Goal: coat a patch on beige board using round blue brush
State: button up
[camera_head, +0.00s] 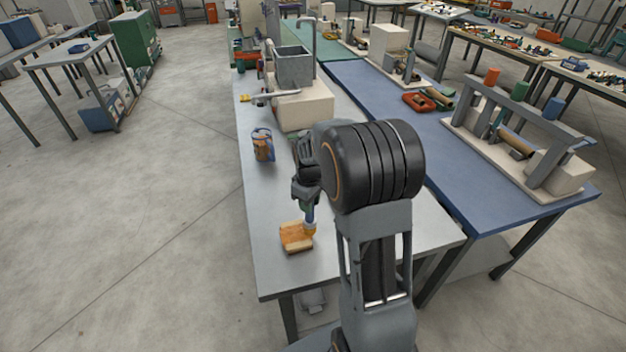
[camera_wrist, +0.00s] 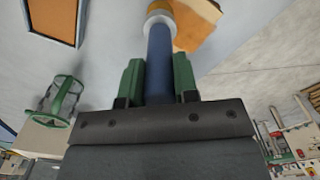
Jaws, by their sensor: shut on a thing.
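The round blue brush (camera_wrist: 160,60) is held between the green fingers of my gripper (camera_wrist: 158,82). Its pale ferrule and orange-tan tip point away from the wrist. In the head view the brush (camera_head: 310,214) points down, with its lower end at the right part of the beige board (camera_head: 295,240). My gripper (camera_head: 307,200) is partly hidden by my arm.
A blue and orange can (camera_head: 262,145) stands farther back on the grey table (camera_head: 265,205). Behind it are a pale block (camera_head: 305,106) and a grey box (camera_head: 294,66). A blue table (camera_head: 440,140) with a winder frame (camera_head: 520,135) adjoins on the right.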

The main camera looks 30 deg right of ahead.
jog(key=shift+d+r+p, duration=0.25)
jog(key=shift+r+p, duration=0.4)
jog(key=shift+r, duration=0.5)
jog(key=shift+a+r+p, duration=0.1)
jog(key=shift+r+p, duration=0.5)
jog(key=shift+r, duration=0.1)
jog(key=shift+s+r+p, duration=0.1)
jog(key=shift+r+p, duration=1.45)
jog(key=shift+r, duration=0.65)
jog(key=shift+f, duration=0.1)
